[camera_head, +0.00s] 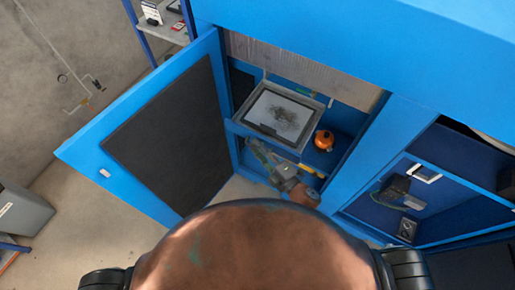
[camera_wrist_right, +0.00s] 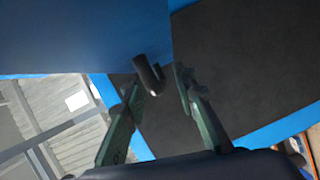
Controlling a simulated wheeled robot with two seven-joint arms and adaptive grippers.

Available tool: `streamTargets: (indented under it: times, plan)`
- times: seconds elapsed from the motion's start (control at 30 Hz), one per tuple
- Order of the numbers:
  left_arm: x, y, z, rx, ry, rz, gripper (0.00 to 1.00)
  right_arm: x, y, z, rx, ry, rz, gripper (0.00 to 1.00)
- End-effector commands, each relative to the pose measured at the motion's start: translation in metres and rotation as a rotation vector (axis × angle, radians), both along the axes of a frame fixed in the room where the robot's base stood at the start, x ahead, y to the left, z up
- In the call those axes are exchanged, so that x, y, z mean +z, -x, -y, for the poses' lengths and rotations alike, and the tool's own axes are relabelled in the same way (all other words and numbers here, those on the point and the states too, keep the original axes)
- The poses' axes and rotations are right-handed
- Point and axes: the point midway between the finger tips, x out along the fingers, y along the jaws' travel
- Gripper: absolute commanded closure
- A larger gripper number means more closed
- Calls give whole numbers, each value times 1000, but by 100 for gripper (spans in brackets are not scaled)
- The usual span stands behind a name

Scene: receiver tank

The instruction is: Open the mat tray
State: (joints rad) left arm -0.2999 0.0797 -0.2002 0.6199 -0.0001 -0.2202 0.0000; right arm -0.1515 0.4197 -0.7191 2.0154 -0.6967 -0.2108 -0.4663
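The mat tray (camera_head: 238,117) is a grey rimmed tray with a pale, dark-stained sheet in it. It sits in the left bay of the blue cabinet, behind the opened door. My right gripper (camera_head: 256,148) is just below the tray's front edge. In the right wrist view its two green fingers (camera_wrist_right: 158,100) stand apart, so it is open. A dark rounded handle-like piece (camera_wrist_right: 148,75) shows between or just beyond the fingertips; I cannot tell whether they touch it. My left gripper is not in view.
The blue door (camera_head: 85,153) with a black panel (camera_head: 175,135) stands open at left. An orange round object (camera_head: 323,139) sits right of the tray. The right bay holds dark boxes (camera_head: 394,187). A shelf (camera_head: 160,25) stands behind the door; a grey box (camera_head: 22,212) is far left.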

Motion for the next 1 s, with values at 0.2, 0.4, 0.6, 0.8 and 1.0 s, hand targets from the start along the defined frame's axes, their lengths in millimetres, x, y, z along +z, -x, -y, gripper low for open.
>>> streamTargets:
  times: [0.2,0.4,0.6,0.8,1.0]
  plan:
    - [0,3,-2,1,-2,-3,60,0,8,6,-1,0,-2,74]
    - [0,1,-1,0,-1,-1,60,2,39,27,-2,2,-4,74]
    - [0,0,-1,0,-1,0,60,6,72,49,-2,0,-4,74]
    - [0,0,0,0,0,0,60,9,92,62,-1,1,-1,74]
    - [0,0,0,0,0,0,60,10,99,67,0,1,1,74]
